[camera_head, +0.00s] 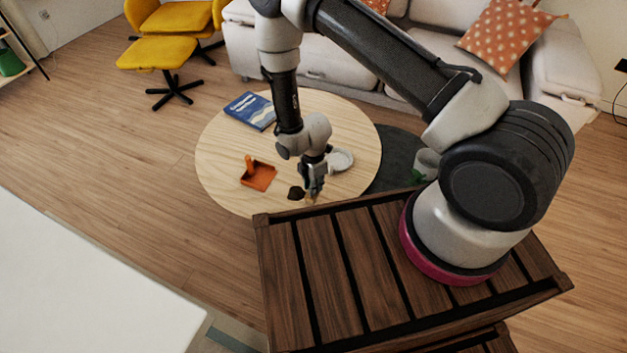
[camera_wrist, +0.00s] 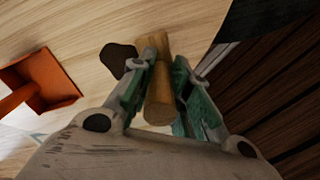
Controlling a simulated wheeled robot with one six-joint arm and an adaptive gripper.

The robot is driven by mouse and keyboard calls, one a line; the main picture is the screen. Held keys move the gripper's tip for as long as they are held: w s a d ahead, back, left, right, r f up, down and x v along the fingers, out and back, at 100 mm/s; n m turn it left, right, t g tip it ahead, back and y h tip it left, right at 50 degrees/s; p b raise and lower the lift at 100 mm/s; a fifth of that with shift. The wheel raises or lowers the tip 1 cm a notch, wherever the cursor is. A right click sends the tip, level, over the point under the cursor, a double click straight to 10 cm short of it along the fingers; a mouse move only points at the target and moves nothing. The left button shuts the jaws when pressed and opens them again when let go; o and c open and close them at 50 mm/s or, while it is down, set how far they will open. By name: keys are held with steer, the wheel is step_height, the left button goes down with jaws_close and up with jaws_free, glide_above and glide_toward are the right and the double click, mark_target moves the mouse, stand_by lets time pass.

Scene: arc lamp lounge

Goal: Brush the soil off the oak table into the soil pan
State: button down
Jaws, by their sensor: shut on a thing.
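The round oak table (camera_head: 225,147) stands below my arm in the head view. The orange soil pan (camera_head: 258,176) lies on its near left part, and it also shows at the left of the wrist view (camera_wrist: 52,84). A dark soil patch (camera_head: 296,193) lies on the wood near the table's near edge, just left of my gripper (camera_head: 314,190). In the wrist view the soil (camera_wrist: 118,58) is left of the fingers. My gripper (camera_wrist: 160,92) is shut on a wooden handle (camera_wrist: 160,105), apparently the brush's. Its bristles are hidden.
A blue book (camera_head: 250,111) lies at the table's back left. A white dish (camera_head: 340,159) is right of my gripper. A slatted dark wood surface (camera_head: 330,265) is close in front of the table. Bare wood lies between the soil and the pan.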

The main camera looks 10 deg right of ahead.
steer(key=shift+f, duration=1.25)
steer(key=shift+w+a, duration=1.8)
steer(key=shift+a, duration=0.25)
steer(key=shift+w+a, duration=1.75)
steer(key=shift+a, duration=0.3)
steer(key=shift+w+a, duration=1.8)
steer(key=shift+a, duration=0.25)
steer(key=shift+s+d+r, duration=0.15)
steer(key=shift+r, duration=0.8)
steer(key=shift+s+d+r, duration=0.1)
steer(key=shift+d+r, duration=0.05)
steer(key=shift+r, duration=0.85)
steer(key=shift+s+d+r, duration=0.15)
steer(key=shift+r, duration=0.8)
